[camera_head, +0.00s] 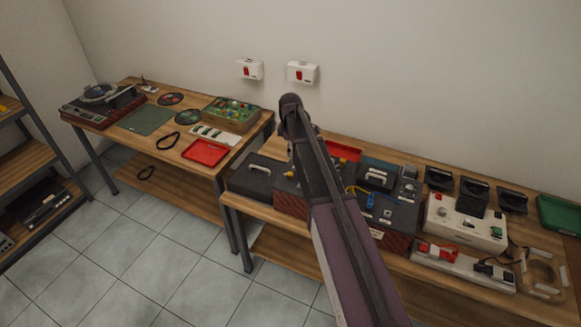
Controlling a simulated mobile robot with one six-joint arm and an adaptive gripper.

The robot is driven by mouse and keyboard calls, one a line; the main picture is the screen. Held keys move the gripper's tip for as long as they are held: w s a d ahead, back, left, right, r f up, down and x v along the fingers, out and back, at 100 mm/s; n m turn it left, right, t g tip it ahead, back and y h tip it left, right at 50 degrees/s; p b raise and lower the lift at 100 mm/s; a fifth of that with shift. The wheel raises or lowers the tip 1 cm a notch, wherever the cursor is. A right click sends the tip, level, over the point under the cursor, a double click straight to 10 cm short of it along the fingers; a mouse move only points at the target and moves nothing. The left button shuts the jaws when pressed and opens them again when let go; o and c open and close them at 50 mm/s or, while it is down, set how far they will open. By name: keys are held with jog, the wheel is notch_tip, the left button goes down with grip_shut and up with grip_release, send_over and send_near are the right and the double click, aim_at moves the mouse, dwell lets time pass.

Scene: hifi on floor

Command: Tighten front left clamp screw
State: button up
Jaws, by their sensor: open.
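My arm rises from the bottom edge to a dark joint above the right bench, and its far part is hidden behind the nearer link. My gripper cannot be made out in this view. A wide device with a dark top panel (396,213) and reddish wooden sides stands on the right bench, partly covered by my arm. Its panel carries blue and yellow parts and a small white label. The front left clamp screw cannot be picked out; small fittings are too small to tell apart, and part of the device's left side is hidden.
A black case (254,178) stands left of the device. A white unit (465,222) and a white strip with a red part (435,252) stand right. A green tray (560,214) is at the far right. The left bench holds a turntable (102,102) and red tray (205,152). Tiled floor (150,245) is clear.

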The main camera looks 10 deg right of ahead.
aim_at(290, 174)
jog(key=shift+w+r, duration=0.2)
jog(key=shift+r, duration=0.05)
jog(key=shift+f, duration=0.2)
notch_tip(290, 174, down, 13)
jog(key=b, duration=1.3)
jog(key=shift+f+b, duration=0.2)
jog(key=shift+b, duration=0.15)
dwell(0.4)
grip_shut()
jog(key=shift+d, duration=0.15)
